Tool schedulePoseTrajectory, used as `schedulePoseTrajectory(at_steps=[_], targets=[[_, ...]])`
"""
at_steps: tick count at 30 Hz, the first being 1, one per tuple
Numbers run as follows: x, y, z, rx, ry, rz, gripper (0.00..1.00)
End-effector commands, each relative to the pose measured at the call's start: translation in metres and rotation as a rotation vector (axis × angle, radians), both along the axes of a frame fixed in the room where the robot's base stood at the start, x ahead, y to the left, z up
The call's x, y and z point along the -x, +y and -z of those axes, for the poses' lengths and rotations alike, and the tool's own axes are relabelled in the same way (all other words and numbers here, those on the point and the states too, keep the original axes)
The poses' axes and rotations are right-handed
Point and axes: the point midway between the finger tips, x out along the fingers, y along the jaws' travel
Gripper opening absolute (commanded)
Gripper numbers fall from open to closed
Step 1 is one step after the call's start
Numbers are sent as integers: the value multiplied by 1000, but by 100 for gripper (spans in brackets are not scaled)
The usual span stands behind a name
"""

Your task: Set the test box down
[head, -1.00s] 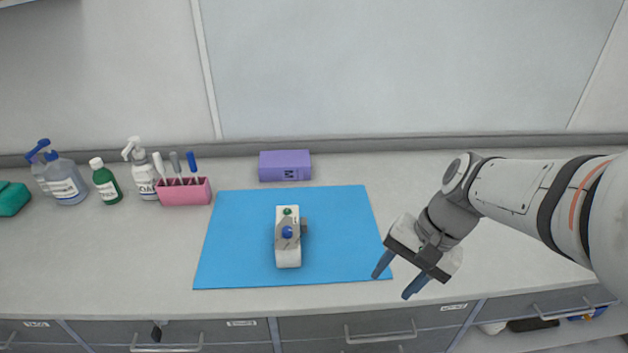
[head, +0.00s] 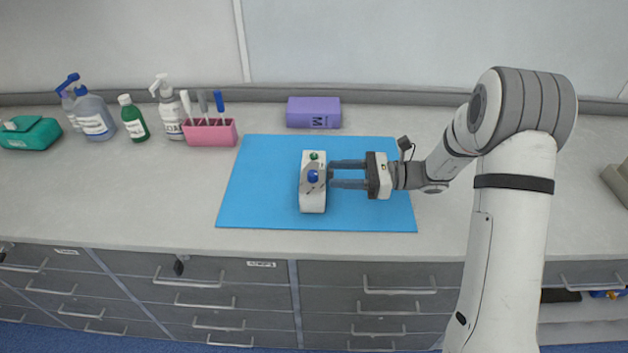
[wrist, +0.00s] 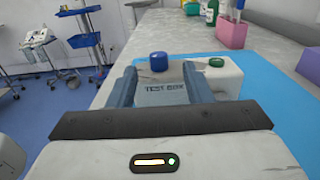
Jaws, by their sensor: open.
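The test box (head: 313,197) is a white block with a grey plate, a blue knob and a green knob on top. It rests on the blue mat (head: 255,205) on the counter. My gripper (head: 331,173) is open and comes in level from the right, its fingertips at the box's right side. In the wrist view the test box (wrist: 225,76) lies just ahead, and a grey part lettered TEST BOX (wrist: 166,88) sits between the fingers of my gripper (wrist: 168,85). I cannot tell whether the fingers touch it.
A purple box (head: 314,112) stands behind the mat. A pink holder (head: 210,133) with pens, a white pump bottle (head: 172,117), a green bottle (head: 134,120) and a teal case (head: 29,133) stand at the left. The mat's left and front parts are clear.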

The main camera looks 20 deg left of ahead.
Motion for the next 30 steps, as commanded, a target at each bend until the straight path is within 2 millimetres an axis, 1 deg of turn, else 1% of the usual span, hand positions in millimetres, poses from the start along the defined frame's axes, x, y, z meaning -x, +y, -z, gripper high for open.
schedulePoseTrajectory(at_steps=[1, 5, 12, 15, 23, 30], targets=[[2, 7, -2, 0, 0, -3, 46], [6, 21, -2, 2, 0, -3, 46], [16, 55, -2, 3, -2, -5, 46], [17, 63, -1, 2, -3, -2, 46], [18, 65, 0, 3, -3, -2, 45], [18, 65, 0, 3, -3, -2, 25]])
